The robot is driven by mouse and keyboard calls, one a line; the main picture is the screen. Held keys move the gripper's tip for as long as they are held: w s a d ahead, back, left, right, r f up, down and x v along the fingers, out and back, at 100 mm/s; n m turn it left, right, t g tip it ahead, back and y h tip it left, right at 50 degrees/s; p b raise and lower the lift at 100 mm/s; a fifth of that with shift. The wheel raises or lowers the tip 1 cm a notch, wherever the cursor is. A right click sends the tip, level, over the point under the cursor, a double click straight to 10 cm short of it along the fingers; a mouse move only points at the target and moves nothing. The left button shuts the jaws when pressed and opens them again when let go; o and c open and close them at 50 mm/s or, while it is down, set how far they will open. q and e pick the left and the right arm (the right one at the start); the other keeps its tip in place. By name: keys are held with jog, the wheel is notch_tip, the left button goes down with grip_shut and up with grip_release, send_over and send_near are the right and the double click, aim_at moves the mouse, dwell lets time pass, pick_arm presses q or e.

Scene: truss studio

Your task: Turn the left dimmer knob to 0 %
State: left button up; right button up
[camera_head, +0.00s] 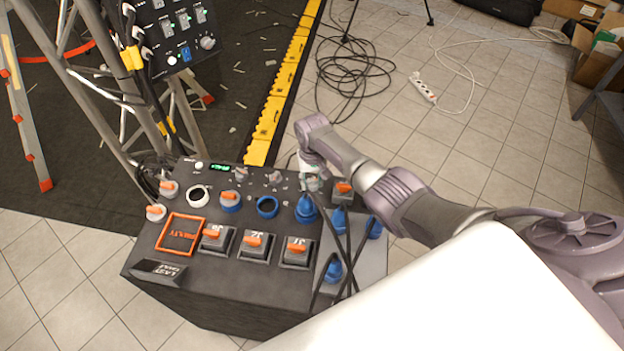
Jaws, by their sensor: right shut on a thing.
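A black control box (215,300) stands on the tiled floor at lower centre. Along its far edge is a row of small grey dimmer knobs: one by the green display (220,167), a knob (241,173) with tick marks, and a middle knob (275,177). My right gripper (311,182) comes in from the right and is shut at the right end of this row, on a dimmer knob mostly hidden by the fingers. Its pointer and setting cannot be read. I cannot tell which knob the box marks as left. My left gripper is out of view.
The box top also bears orange-handled switches (253,241), blue sockets (267,206) and blue plugs with black cables (306,208) close to my right gripper. A metal truss (100,85) stands at left. A yellow cable ramp (278,95) and coiled cable (350,72) lie behind.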

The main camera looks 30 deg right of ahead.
aim_at(312, 180)
jog(key=shift+n, duration=0.6)
jog(key=o, duration=1.1)
jog(key=shift+o, duration=0.2)
jog(key=shift+r, duration=0.1)
notch_tip(312, 180, up, 12)
